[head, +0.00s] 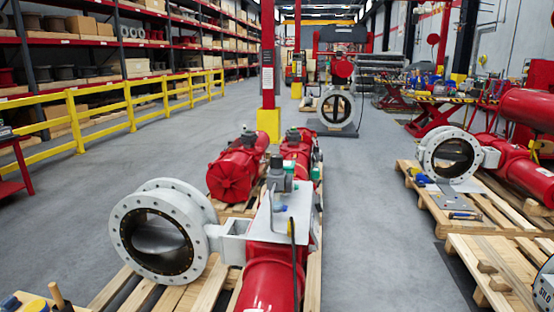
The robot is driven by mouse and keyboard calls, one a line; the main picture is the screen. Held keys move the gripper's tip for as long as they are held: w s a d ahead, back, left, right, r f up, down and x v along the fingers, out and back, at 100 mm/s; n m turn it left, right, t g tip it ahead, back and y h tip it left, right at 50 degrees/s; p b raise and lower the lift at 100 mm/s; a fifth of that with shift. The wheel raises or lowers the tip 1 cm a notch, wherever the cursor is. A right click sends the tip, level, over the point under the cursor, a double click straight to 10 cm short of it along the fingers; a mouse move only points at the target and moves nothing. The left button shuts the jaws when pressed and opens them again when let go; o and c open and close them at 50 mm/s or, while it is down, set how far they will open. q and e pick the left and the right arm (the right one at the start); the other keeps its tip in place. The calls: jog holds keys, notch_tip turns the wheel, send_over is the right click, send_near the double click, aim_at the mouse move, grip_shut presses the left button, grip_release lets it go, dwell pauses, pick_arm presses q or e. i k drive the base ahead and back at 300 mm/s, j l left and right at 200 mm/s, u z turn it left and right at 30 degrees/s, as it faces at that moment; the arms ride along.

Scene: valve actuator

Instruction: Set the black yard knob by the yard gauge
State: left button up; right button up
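Neither of my grippers shows in the head view. I cannot pick out for certain a black yard knob or a yard gauge. The nearest valve actuator is red (272,277) with a white flanged valve (198,197) on a wooden pallet. A grey bracket plate (283,215) on it carries a dark grey fitting (279,176) and small blue parts. A black cable-like part (292,255) hangs at the plate's right side. Behind stand red cylinders (232,172) with small dark fittings on top.
A second valve (452,157) with a red actuator lies on a pallet at the right. A yellow railing (128,101) runs along the left. Grey floor (372,220) between the pallets is clear.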

aim_at(276, 160)
jog(key=l+u, duration=0.1)
jog(key=l, duration=0.45)
jog(key=l+u, duration=0.15)
jog(key=l, duration=0.4)
jog(key=l+u, duration=0.1)
jog(key=l, duration=0.45)
jog(key=k+l+u, duration=0.1)
jog(key=l, duration=0.4)
jog(key=k+l+u, duration=0.15)
jog(key=l, duration=0.4)
jog(key=l+u, duration=0.1)
jog(key=l, duration=0.45)
jog(key=i+l+u, duration=0.5)
jog(key=i+l, duration=0.6)
